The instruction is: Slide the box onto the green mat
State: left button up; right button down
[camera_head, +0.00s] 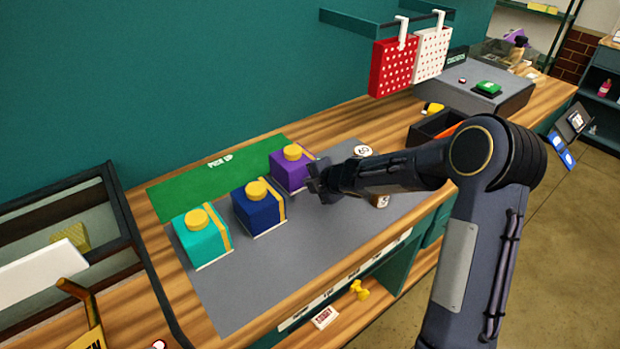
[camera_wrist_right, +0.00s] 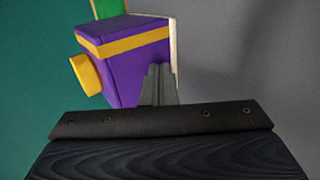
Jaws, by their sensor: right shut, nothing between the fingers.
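Three boxes with yellow round knobs and yellow bands stand on the counter: teal (camera_head: 202,244), dark blue (camera_head: 258,213) and purple (camera_head: 291,171). The green mat (camera_head: 190,188), marked PICK UP, lies behind them along the wall. The purple box stands by the mat's right end; how much of it rests on the mat is hidden. My right gripper (camera_head: 318,184) is shut and empty, close to the purple box's right front side. In the wrist view its shut fingers (camera_wrist_right: 159,84) overlap the purple box (camera_wrist_right: 125,75); contact is unclear. My left gripper is out of view.
A grey mat (camera_head: 250,275) covers the counter in front, with bare room near the front edge. A framed glass case (camera_head: 60,220) stands at left. A black tray (camera_head: 432,128) and a grey unit with a green button (camera_head: 487,87) stand at right.

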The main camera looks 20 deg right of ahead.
aim_at(304, 173)
jog(key=shift+w, duration=0.1)
jog(key=shift+w+a+p, duration=0.35)
jog(key=shift+w+p, duration=0.3)
jog(key=shift+w, duration=0.25)
jog(key=shift+w+a+p, duration=0.35)
jog(key=shift+w+p, duration=0.25)
jog(key=shift+w, duration=0.3)
jog(key=shift+w+a+r+p, duration=0.1)
jog(key=shift+w+a+p, duration=0.15)
jog(key=shift+w+p, duration=0.45)
jog(key=shift+w+a+r+p, duration=0.1)
jog(key=shift+w+a+p, duration=0.1)
jog(key=shift+w+p, duration=0.4)
jog(key=shift+w+a+f+p, duration=0.15)
jog(key=shift+w+a+p, duration=0.05)
jog(key=shift+w+p, duration=0.4)
